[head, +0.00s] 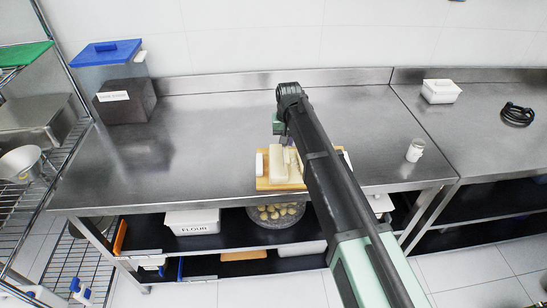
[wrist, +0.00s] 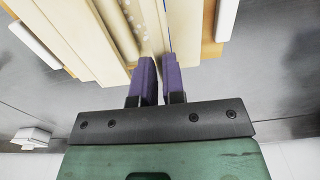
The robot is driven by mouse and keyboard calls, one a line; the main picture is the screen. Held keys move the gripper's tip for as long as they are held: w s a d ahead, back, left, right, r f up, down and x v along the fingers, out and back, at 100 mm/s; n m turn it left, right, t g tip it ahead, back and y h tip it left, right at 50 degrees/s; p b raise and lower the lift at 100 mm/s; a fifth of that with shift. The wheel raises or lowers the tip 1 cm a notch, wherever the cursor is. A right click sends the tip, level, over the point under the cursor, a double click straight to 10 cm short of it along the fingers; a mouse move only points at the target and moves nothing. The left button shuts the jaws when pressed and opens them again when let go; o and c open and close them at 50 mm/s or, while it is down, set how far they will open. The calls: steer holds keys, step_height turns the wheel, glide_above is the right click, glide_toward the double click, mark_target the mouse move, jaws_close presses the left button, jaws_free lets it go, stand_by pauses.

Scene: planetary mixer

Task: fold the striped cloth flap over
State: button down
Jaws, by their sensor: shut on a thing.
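A pale cloth (head: 278,165) lies on a wooden board (head: 264,184) near the front edge of the steel counter. In the wrist view its cream layers (wrist: 70,35) run away from me. A thin pale flap edge with a blue stripe (wrist: 168,30) stands between them, beside a dotted strip (wrist: 128,15). My gripper (wrist: 159,76) has its two purple fingers nearly together, shut on this flap edge; the exact contact is hard to see. In the head view my arm covers the right part of the cloth and board, and my fingertips are hidden.
White bars flank the cloth, one at the left (head: 259,164). A white bottle (head: 415,151) stands to the right. A blue-lidded bin (head: 111,78) stands at the back left. A white tub (head: 440,91) and black coil (head: 517,114) are far right. The counter left of the board is clear.

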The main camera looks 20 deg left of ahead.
steer(key=shift+w+d+f, duration=0.1)
steer(key=shift+d+f, duration=0.15)
steer(key=shift+d, duration=0.6)
steer(key=shift+w+d+f+b, duration=0.25)
steer(key=shift+d+f+b, duration=0.1)
steer(key=shift+f+b, duration=0.35)
steer(key=shift+w+d+f+b, duration=0.25)
steer(key=shift+d+f+b, duration=0.05)
steer(key=shift+f+b, duration=0.35)
steer(key=shift+r, duration=0.1)
steer(key=c, duration=1.8)
jaws_free()
steer(key=shift+c, duration=0.2)
steer(key=o, duration=0.7)
steer(key=shift+o, duration=0.2)
